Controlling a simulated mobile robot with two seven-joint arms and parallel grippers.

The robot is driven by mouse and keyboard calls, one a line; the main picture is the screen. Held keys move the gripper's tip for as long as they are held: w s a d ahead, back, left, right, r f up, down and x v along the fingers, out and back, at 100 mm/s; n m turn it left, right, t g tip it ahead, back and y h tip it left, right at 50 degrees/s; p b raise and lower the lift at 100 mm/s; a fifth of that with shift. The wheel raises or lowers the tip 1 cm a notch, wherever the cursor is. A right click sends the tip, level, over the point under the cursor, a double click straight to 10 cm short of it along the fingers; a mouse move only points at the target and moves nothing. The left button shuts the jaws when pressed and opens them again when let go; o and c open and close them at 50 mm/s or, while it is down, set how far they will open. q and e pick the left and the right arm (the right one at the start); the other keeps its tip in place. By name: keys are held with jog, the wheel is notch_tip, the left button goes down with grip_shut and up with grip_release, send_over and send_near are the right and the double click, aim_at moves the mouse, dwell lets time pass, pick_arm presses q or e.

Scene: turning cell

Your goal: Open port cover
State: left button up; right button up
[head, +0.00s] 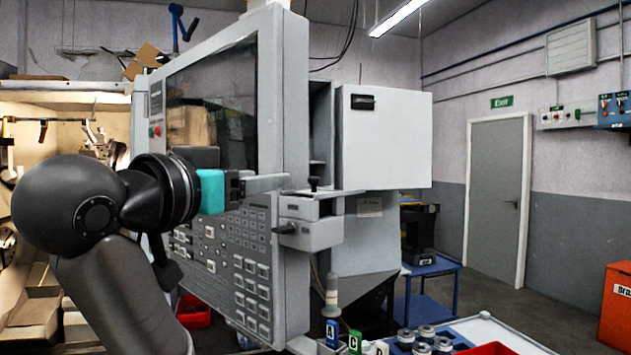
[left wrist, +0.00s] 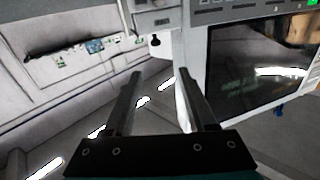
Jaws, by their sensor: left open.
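A small grey box (head: 310,232) sticks out from the right edge of the control panel. A flat grey lid (head: 335,193) with an upright black knob (head: 313,183) lies across its top; I take this lid for the port cover, and it looks shut. My left gripper (head: 284,183) is open and empty, just left of the knob in the head view, with a visible gap. In the left wrist view its two fingers (left wrist: 160,78) are spread, and the black knob (left wrist: 155,40) shows beyond them. My right gripper is not in view.
The control panel (head: 225,265) with its dark screen (head: 215,95) stands close behind my left gripper. A grey cabinet (head: 385,140) is behind the box. A tray with metal parts (head: 425,335) and a red bin (head: 485,350) are at lower right.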

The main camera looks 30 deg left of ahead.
pick_arm(q)
jog(key=p, duration=1.2)
send_near(314, 178)
jog(key=w, duration=0.5)
jog(key=w+a, duration=0.1)
jog(key=w, duration=0.4)
jog(key=shift+w+a+r, duration=0.1)
jog(key=shift+w+a, duration=0.2)
jog(key=shift+w, duration=0.1)
grip_shut()
dwell(0.9)
